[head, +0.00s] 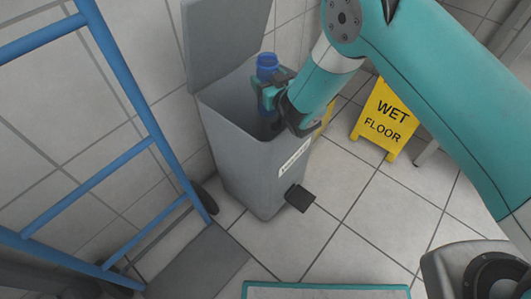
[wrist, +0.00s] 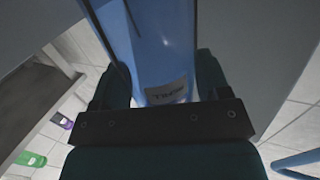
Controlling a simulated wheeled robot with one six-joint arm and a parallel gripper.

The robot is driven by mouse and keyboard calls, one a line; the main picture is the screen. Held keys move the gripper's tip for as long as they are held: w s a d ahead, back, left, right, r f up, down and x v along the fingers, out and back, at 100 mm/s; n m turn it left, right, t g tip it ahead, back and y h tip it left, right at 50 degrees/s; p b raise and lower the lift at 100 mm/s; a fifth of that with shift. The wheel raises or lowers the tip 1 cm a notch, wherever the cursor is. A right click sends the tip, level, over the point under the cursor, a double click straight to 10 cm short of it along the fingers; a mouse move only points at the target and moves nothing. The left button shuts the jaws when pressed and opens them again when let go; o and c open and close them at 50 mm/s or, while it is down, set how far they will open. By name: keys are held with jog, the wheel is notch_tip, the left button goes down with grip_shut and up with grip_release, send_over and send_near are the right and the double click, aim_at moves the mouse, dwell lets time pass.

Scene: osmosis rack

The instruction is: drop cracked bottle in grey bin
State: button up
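The cracked bottle (head: 267,66) is blue, and its top shows above my gripper in the head view. In the wrist view the blue bottle (wrist: 150,50) stands between my fingers, with dark crack-like lines and a grey label on it. My gripper (head: 270,92) is shut on the bottle and holds it over the mouth of the grey bin. The grey bin (head: 240,150) stands on the tiled floor with its lid (head: 225,40) raised against the wall. The bottle's lower part is hidden in the head view.
A yellow wet floor sign (head: 385,118) stands right of the bin. A blue hand truck (head: 120,160) is at the left. A black pedal (head: 300,197) sticks out at the bin's foot. A teal-edged board (head: 325,291) lies in front.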

jog(key=o, duration=0.3)
jog(key=shift+o, duration=0.2)
notch_tip(320, 180, up, 20)
jog(key=p, duration=0.4)
jog(key=shift+p, duration=0.35)
jog(key=s+d+r+m+g+h, duration=0.1)
jog(key=s+d+r+g+h, duration=0.1)
jog(key=s+d+r+g, duration=0.45)
jog(key=s+d+r+n+g+h, duration=0.1)
jog(key=s+d+g, duration=0.25)
jog(key=s, duration=0.65)
jog(key=s+d+g+h+p, duration=0.15)
jog(key=s+d, duration=0.25)
jog(key=s, duration=0.6)
jog(key=s+d+r+n+g, duration=0.1)
jog(key=s+d+g, duration=0.25)
jog(key=s, duration=0.65)
notch_tip(320, 180, up, 22)
jog(key=p, duration=2.1)
jog(key=shift+w+a+f, duration=0.15)
jog(key=shift+w+f, duration=0.05)
